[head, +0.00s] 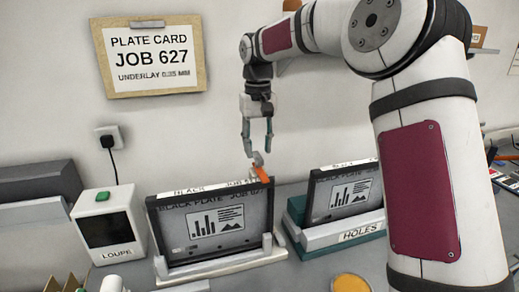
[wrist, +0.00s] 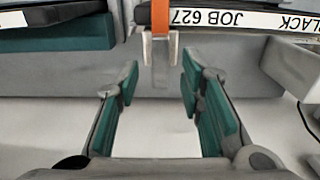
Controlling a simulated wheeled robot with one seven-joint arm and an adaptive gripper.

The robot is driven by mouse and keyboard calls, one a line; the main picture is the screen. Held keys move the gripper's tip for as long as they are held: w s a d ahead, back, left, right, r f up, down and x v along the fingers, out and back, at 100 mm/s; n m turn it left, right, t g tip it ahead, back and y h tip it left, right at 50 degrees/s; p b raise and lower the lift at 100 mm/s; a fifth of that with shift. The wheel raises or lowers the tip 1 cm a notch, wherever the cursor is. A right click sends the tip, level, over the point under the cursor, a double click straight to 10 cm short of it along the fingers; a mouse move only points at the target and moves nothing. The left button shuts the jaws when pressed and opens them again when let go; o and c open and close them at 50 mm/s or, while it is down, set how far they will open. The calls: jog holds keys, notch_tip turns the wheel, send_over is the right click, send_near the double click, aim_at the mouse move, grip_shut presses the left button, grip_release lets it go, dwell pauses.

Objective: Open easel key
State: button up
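A framed black plate (head: 205,228) stands upright in a pale easel (head: 222,267) left of centre in the head view. Its top edge label reads BLACK and JOB 627, and this edge also shows in the wrist view (wrist: 235,19). An orange piece with a grey end, seemingly the easel key (head: 262,174), sits at the plate's top right. It shows as an orange strip (wrist: 160,18) with a pale grey end in the wrist view. My gripper (head: 258,147) is open just above it, fingers pointing down. Nothing shows between the fingertips (wrist: 158,82). I cannot tell whether they touch the key.
A white LOUPE box (head: 109,228) is at left, near a wall plug (head: 109,139). A plate card (head: 150,58) hangs on the wall. A yellow-orange disc (head: 351,283) lies in front.

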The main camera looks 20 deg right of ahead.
jog(key=shift+f, duration=1.1)
grip_shut()
